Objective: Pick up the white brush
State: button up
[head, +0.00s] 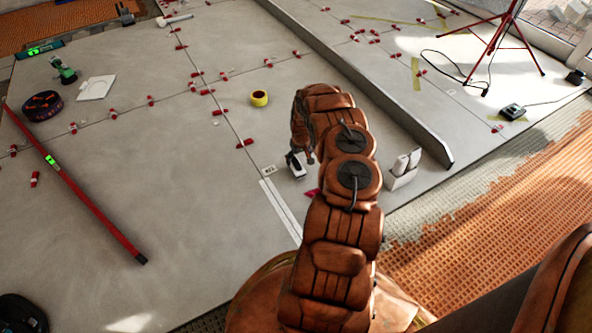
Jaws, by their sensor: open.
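My gripper (303,155) points down at the end of my bent arm, low over the grey tiles near the middle of the head view. It is small here and partly hidden by my own wrist. A small white object with a dark part (296,166) shows right at the fingertips; it may be the white brush, but I cannot tell for sure. I cannot tell whether the fingers touch it. My gripper is open. Another long white object (178,19) lies far off at the top left.
A white holder (402,171) stands to the right, near a long grey straightedge (372,85). A red level (75,185) lies at left. Red clips dot the tile joints. A red tripod (497,45) stands at top right.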

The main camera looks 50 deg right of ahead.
aim_at(296, 162)
jog(key=shift+w+a+f+b, duration=0.1)
jog(key=shift+w+f+b, duration=0.1)
jog(key=shift+f+b, duration=0.5)
jog(key=shift+w+d+f+b, duration=0.1)
jog(key=shift+w+f+b, duration=0.2)
jog(key=shift+f, duration=0.75)
jog(key=shift+w+a+f+b, duration=0.1)
jog(key=shift+f+b, duration=0.5)
jog(key=shift+f, duration=0.25)
jog(key=shift+r, duration=0.1)
jog(key=c, duration=1.4)
